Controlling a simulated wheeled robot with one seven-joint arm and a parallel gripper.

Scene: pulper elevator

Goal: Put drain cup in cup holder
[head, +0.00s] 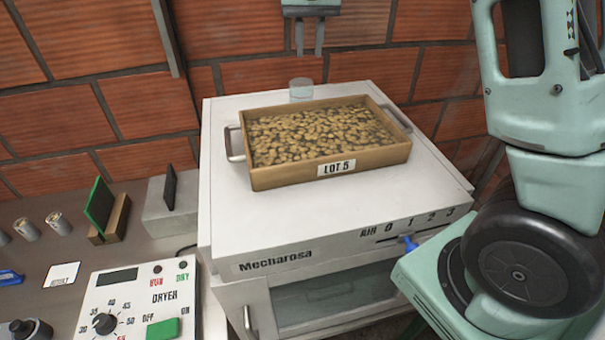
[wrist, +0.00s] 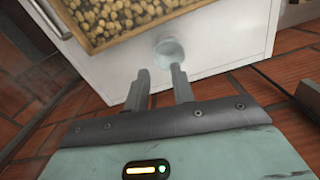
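A small translucent cup (head: 301,90), which I take to be the drain cup, stands on the white machine top behind the tray of beans. It also shows in the wrist view (wrist: 169,52), just beyond my fingertips. My gripper (head: 309,50) hangs above and slightly behind the cup in the head view. Its two grey fingers (wrist: 158,72) are apart with nothing between them, and a gap to the cup shows. I cannot make out a cup holder in either view.
A wooden tray (head: 255,177) of beans, labelled LOT 5, sits on the white Mecharosa machine (head: 226,222), close in front of the cup. A brick wall (head: 255,77) rises behind. The left bench has a dryer panel (head: 124,290), small cylinders and a green board (head: 99,204).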

